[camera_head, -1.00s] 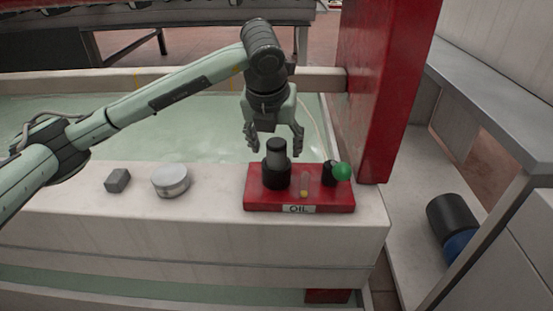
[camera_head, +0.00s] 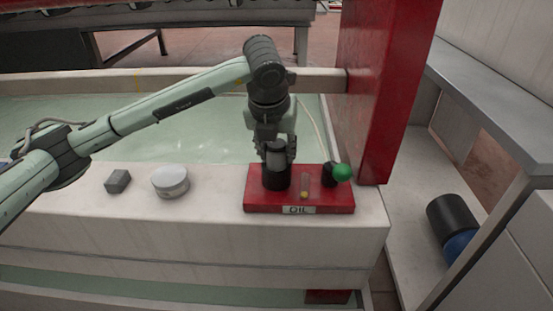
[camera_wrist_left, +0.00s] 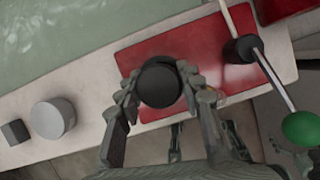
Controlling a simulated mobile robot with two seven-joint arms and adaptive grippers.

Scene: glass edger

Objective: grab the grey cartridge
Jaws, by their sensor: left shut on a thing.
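The grey cartridge (camera_head: 276,156) stands upright in a black holder (camera_head: 276,180) on the red base marked OIL (camera_head: 330,206). My left gripper (camera_head: 277,150) has come down from above and is shut on the cartridge's upper part. In the left wrist view the cartridge's dark round top (camera_wrist_left: 160,82) lies between the two fingers of the left gripper (camera_wrist_left: 160,90). The cartridge's lower end is hidden in the holder. My right gripper is not in view.
On the red base are a clear tube with a yellow bit (camera_head: 304,190) and a lever with a green knob (camera_head: 343,173). A round grey disc (camera_head: 170,181) and a small grey block (camera_head: 118,181) lie left on the ledge. A red post (camera_head: 385,90) rises at right.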

